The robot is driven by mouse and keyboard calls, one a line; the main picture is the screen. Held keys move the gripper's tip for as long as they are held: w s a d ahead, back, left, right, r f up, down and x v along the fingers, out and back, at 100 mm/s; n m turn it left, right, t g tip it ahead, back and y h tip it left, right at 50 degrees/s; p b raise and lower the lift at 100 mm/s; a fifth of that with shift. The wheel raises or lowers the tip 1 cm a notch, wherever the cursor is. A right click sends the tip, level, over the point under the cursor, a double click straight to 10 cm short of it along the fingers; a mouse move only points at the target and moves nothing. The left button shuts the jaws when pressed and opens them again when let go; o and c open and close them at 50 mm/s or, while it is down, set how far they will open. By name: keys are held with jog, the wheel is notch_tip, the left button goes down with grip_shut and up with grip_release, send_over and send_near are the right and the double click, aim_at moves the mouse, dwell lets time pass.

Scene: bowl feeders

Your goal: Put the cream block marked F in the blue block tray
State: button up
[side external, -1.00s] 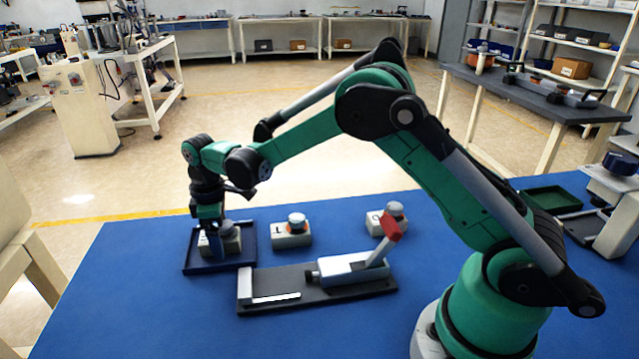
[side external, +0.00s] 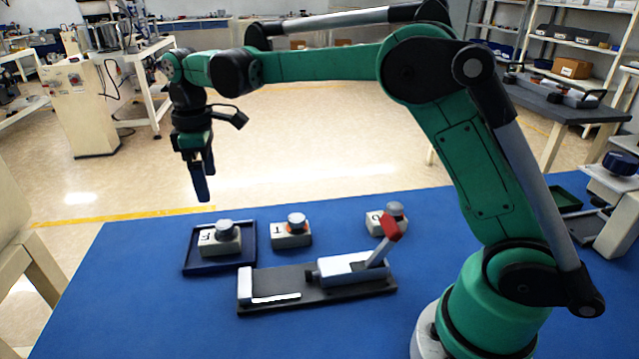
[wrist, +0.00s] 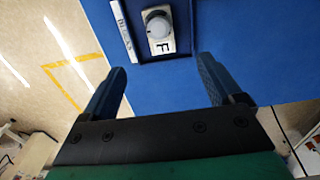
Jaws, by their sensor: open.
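The cream block marked F (side external: 222,243), with a round grey knob on top, rests inside the blue block tray (side external: 189,268). In the wrist view the block (wrist: 162,46) also shows its F, and the tray's labelled light strip (wrist: 124,30) lies along one side. My gripper (side external: 203,190) is raised well above and a little left of the tray, clear of the block. In the wrist view my gripper (wrist: 162,95) has its two fingers wide apart with nothing between them.
A cream block marked T (side external: 291,238) stands just right of the tray. Another cream block (side external: 376,225) stands farther right, partly behind the red handle (side external: 391,230) of a grey clamp fixture (side external: 345,268). The front left of the blue table is clear.

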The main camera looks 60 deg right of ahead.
jog(key=s+d+m+t, duration=0.2)
jog(key=s+m+t, duration=0.1)
jog(key=s, duration=0.5)
jog(key=s+d+m+t, duration=0.2)
jog(key=s+m+t, duration=0.2)
jog(key=s+m, duration=0.2)
jog(key=s, duration=0.2)
jog(key=shift+s, duration=0.3)
dwell(0.4)
